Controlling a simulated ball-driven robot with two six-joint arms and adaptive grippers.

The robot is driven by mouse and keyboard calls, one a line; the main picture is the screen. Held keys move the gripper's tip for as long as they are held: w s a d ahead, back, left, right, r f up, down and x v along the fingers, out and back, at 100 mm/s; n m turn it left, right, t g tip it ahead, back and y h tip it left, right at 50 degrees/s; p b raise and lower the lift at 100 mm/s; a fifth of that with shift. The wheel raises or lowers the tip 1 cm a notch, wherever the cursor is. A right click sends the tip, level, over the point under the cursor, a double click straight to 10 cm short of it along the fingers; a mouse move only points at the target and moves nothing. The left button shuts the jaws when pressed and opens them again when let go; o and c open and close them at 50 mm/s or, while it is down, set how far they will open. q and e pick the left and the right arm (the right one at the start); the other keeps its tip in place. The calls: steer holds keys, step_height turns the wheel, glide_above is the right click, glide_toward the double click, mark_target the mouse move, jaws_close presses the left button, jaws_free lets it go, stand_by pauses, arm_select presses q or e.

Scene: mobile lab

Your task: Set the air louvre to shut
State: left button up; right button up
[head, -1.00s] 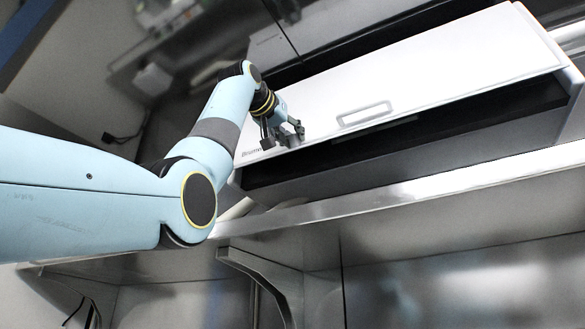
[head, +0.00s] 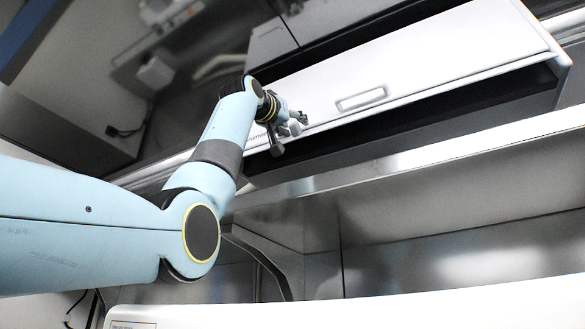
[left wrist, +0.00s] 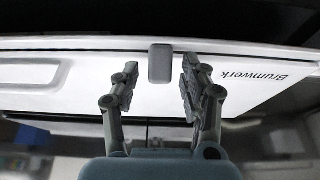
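A long white panel (head: 430,70) with a rectangular recessed or raised outline (head: 362,98) slopes across the upper right of the head view. A dark band (head: 440,110) runs under its front edge. I cannot tell for sure which part is the louvre. In the left wrist view the white panel (left wrist: 80,88) carries the word "Brumwerk", and a small grey tab (left wrist: 159,63) sits on its edge. My left gripper (head: 303,120) is at the panel's left end. Its fingers (left wrist: 159,85) are apart, either side of the tab in the picture; contact is not visible. My right gripper is out of view.
A metal shelf edge (head: 400,163) runs below the panel, with a curved bracket (head: 262,258) beneath. A white surface (head: 350,308) fills the bottom edge of the head view. Dark cabinets (head: 270,45) stand behind the panel.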

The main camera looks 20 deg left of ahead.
mark_target(299, 101)
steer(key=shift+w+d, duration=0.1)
arm_select(q)
step_height(299, 101, up, 10)
steer(key=shift+f, duration=0.1)
stand_by(0.4)
stand_by(0.4)
